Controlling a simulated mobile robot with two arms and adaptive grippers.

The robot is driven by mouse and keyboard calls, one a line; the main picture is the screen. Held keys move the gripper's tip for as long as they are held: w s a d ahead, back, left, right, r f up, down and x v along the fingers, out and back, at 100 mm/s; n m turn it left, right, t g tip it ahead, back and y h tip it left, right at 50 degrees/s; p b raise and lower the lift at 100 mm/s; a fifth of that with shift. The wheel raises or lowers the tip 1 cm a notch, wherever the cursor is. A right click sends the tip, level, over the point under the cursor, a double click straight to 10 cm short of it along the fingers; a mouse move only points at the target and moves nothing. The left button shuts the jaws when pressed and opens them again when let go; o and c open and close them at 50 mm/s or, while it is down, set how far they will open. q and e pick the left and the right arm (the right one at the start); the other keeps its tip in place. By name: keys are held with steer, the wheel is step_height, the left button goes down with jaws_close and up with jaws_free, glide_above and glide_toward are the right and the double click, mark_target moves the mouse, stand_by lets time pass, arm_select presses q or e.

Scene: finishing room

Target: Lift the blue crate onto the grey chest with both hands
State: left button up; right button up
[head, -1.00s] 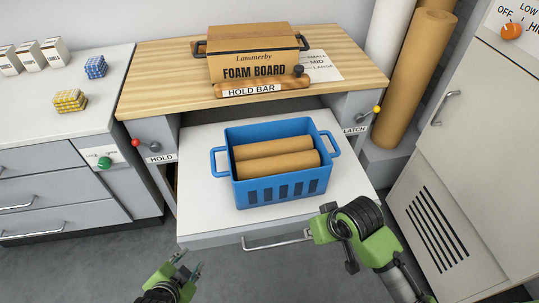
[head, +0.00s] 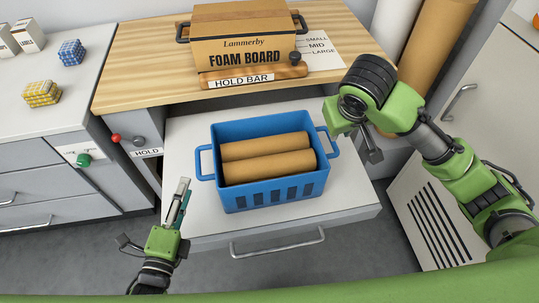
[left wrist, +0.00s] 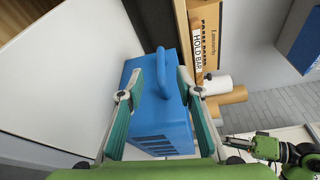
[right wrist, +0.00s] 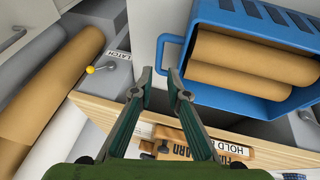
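The blue crate (head: 275,195), holding two brown rolls (head: 268,158), stands upright on a white pull-out surface (head: 350,205) under the bench. Its side handles point left and right. My left gripper (head: 182,190) is open, low and left of the crate; the left wrist view shows the crate's near handle (left wrist: 163,75) ahead, between the finger lines. My right gripper (head: 336,126) is by the right handle; its fingers are hidden in the head view. In the right wrist view they are apart and empty, just short of the handle (right wrist: 172,45). A grey drawer chest (head: 60,185) with a white top stands left.
A foam board box (head: 245,45) sits behind a hold bar (head: 255,76) on the wooden bench (head: 130,75). Tall rolls (head: 435,45) stand right.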

mark_target(197, 150)
arm_select(q)
steer(key=shift+s+r, duration=0.15)
steer(key=shift+s, duration=0.05)
arm_select(e)
steer(key=shift+s+r, duration=0.15)
